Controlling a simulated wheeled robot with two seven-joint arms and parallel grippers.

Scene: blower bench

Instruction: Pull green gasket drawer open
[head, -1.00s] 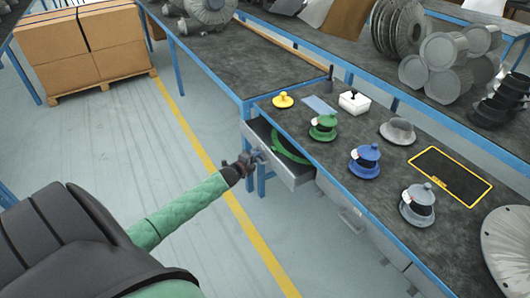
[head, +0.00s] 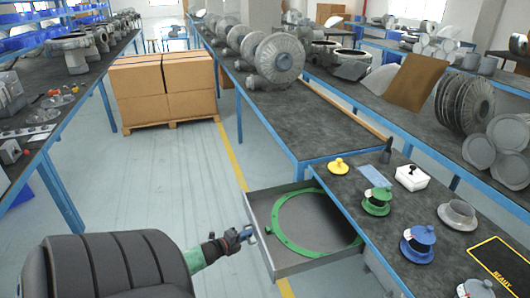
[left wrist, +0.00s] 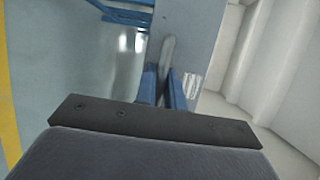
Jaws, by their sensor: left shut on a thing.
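The grey drawer (head: 263,226) stands far out from the bench in the head view, with a large green ring gasket (head: 282,233) lying flat in it. My left gripper (head: 245,234) is at the drawer's front, shut on its handle. In the left wrist view the two blue fingers (left wrist: 164,88) stand on either side of the grey handle bar (left wrist: 167,55), with the drawer front (left wrist: 190,35) beyond. The exact finger contact is too small to tell. My right gripper is out of view.
The bench top (head: 345,190) holds a yellow knob part (head: 338,167), a green flanged part (head: 377,202), a blue one (head: 418,245) and a white box (head: 412,178). Boxes on a pallet (head: 165,88) stand further back. The floor (head: 150,190) left of the drawer is clear.

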